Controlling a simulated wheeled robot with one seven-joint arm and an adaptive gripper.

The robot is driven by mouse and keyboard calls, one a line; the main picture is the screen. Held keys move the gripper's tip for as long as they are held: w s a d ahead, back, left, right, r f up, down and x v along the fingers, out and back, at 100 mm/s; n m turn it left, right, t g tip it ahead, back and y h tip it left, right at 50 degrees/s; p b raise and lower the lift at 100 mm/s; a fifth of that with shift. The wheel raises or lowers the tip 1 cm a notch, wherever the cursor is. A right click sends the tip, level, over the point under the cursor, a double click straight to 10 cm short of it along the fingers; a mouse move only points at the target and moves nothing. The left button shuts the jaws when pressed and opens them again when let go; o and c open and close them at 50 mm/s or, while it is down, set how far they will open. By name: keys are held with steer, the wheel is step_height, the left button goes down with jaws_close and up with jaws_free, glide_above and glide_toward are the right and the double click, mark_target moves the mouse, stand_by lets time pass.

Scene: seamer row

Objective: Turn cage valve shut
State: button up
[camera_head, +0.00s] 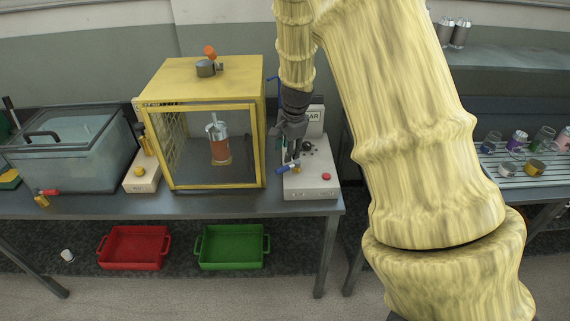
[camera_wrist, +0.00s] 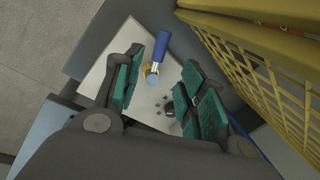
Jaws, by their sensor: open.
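A yellow mesh cage (camera_head: 213,65) stands on the bench, with a jar-like vessel (camera_head: 219,150) inside. A valve with a blue lever (camera_head: 285,169) sits on the pale machine (camera_head: 315,187) right of the cage. In the wrist view the blue lever (camera_wrist: 161,52) and its brass body (camera_wrist: 151,72) show between my finger pads. My gripper (camera_head: 291,150) is open and points down just above this valve. I see no clear contact; the lever's base is partly hidden in the head view. I cannot tell from markings whether this is the cage valve.
An orange-topped grey fitting (camera_head: 207,66) sits on the cage roof. A red-handled tap (camera_head: 48,192) is at the tank (camera_head: 75,155). The machine carries a red button (camera_head: 326,176). In the wrist view the cage mesh (camera_wrist: 275,85) is close on the right.

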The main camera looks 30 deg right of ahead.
mark_target(285, 167)
steer(key=shift+w+f+p, duration=0.25)
steer(key=shift+f+p, duration=0.05)
steer(key=shift+f, duration=1.15)
steer(key=shift+w+f+p, duration=0.25)
steer(key=shift+w+f, duration=0.05)
steer(key=shift+f, duration=1.1)
steer(key=shift+w+f+p, duration=0.25)
steer(key=shift+f+p, duration=0.05)
steer(key=shift+f, duration=1.15)
jaws_close()
